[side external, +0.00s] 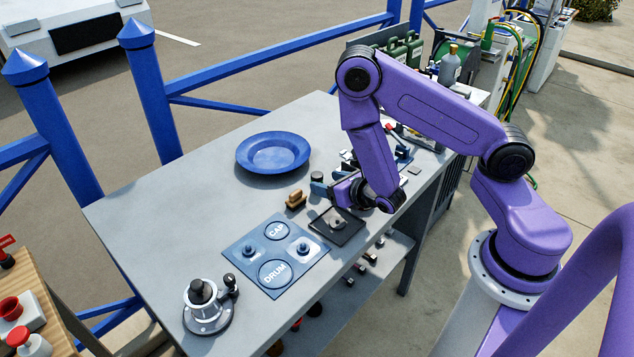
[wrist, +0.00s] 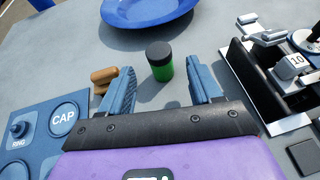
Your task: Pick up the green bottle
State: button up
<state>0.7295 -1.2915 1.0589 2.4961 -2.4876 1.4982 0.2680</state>
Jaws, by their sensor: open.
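The green bottle (wrist: 161,67) is a short green cylinder with a dark cap. It stands upright on the grey table and shows in the wrist view between my two blue fingers. My gripper (wrist: 159,72) is open, with one finger on each side of the bottle in the picture and a gap on both sides. Whether the fingertips reach around it in depth is hard to tell. In the side external view my gripper (side external: 327,187) is low over the table, and the bottle is mostly hidden or hard to tell apart from the fingers there.
A wooden-handled brush (side external: 296,199) lies left of my gripper. A blue plate (side external: 273,152) is behind. A blue mat marked CAP and DRUM (side external: 300,265) and a winch-like metal part (side external: 208,305) are nearer. A black fixture marked 10 (wrist: 258,72) stands close on the right.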

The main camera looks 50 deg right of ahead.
aim_at(321, 180)
jog(key=shift+x, duration=2.8)
jog(key=shift+r, duration=0.1)
jog(key=c, duration=1)
